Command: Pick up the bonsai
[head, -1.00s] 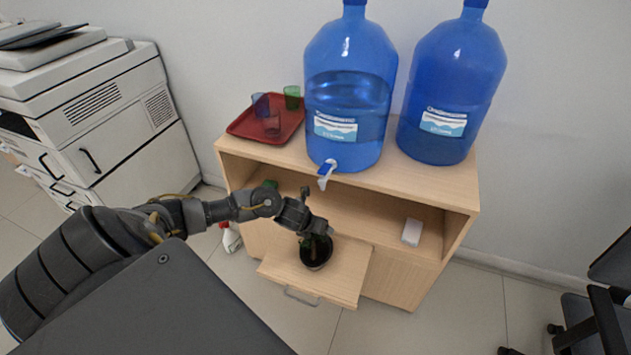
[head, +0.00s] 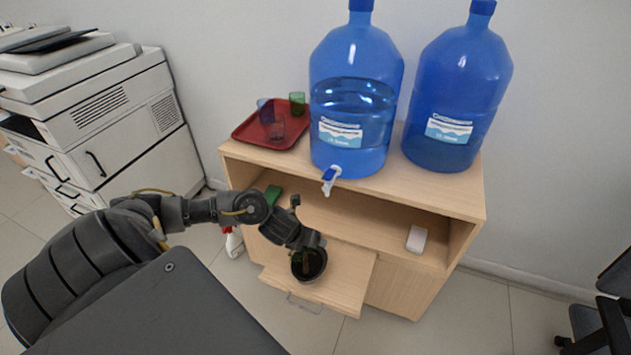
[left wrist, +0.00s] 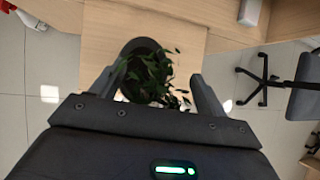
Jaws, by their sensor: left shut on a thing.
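The bonsai is a small green plant in a round black pot (head: 309,268), seen in the head view over the left part of the pulled-out wooden board. My left gripper (head: 311,252) is shut on the bonsai from above and covers most of its foliage. In the left wrist view the leaves (left wrist: 150,78) lie between the two fingers of my left gripper (left wrist: 160,85), with the dark pot behind them. I cannot tell whether the pot touches the board. My right gripper is not in view.
The pull-out board (head: 345,280) extends from a wooden cabinet (head: 395,288). Above stand two blue water bottles (head: 355,100), one with a tap, and a red tray (head: 250,131) with cups. A white box (head: 417,239) and a green item (head: 272,194) lie on the inner shelf.

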